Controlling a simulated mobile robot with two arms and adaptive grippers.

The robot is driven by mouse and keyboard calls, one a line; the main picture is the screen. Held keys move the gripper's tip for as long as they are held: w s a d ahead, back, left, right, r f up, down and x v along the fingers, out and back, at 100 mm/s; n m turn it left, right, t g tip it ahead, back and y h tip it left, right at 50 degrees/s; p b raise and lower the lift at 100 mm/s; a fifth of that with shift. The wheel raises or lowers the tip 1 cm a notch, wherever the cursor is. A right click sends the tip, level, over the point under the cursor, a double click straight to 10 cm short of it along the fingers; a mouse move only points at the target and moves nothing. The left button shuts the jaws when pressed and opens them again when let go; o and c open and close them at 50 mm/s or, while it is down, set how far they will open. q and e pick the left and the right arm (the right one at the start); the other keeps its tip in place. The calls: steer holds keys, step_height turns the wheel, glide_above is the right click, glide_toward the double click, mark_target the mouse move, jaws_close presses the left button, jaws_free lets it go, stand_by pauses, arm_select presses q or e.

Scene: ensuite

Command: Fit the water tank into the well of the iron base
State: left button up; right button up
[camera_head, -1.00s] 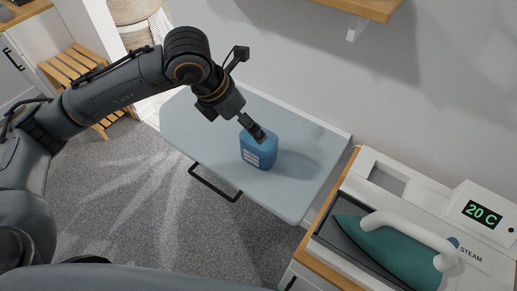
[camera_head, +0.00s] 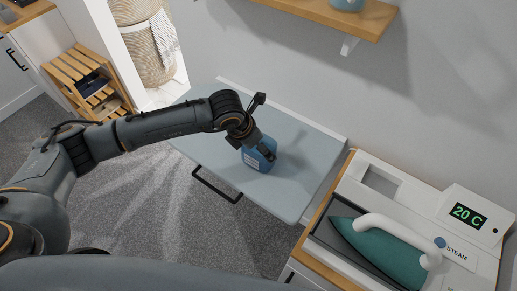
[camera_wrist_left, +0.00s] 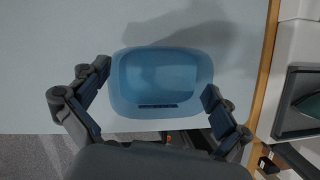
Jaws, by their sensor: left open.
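The blue water tank (camera_head: 255,160) stands on the pale fold-down shelf (camera_head: 290,195); it also shows from above in the left wrist view (camera_wrist_left: 160,80). My left gripper (camera_head: 266,152) is over the tank, partly hiding it in the head view. In the left wrist view my left gripper (camera_wrist_left: 157,80) is open, with one finger on each side of the tank; I cannot tell whether either touches it. The white iron base (camera_head: 418,195) is at the right, with its empty rectangular well (camera_head: 381,181) near the back left. My right gripper is not in view.
A teal iron (camera_head: 380,250) with a white handle rests on the base, beside a display (camera_head: 468,215) reading 20 C. A wooden wall shelf (camera_head: 335,18) hangs above. A black rail (camera_head: 215,187) runs along the fold-down shelf's front. The shelf is clear around the tank.

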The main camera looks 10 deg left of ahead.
arm_select(q)
steer(key=shift+w+d+f, duration=0.1)
steer(key=shift+w+f, duration=0.05)
steer(key=shift+f, duration=0.3)
steer(key=c, duration=1.1)
steer(key=shift+c, duration=0.8)
steer(key=shift+r, duration=0.2)
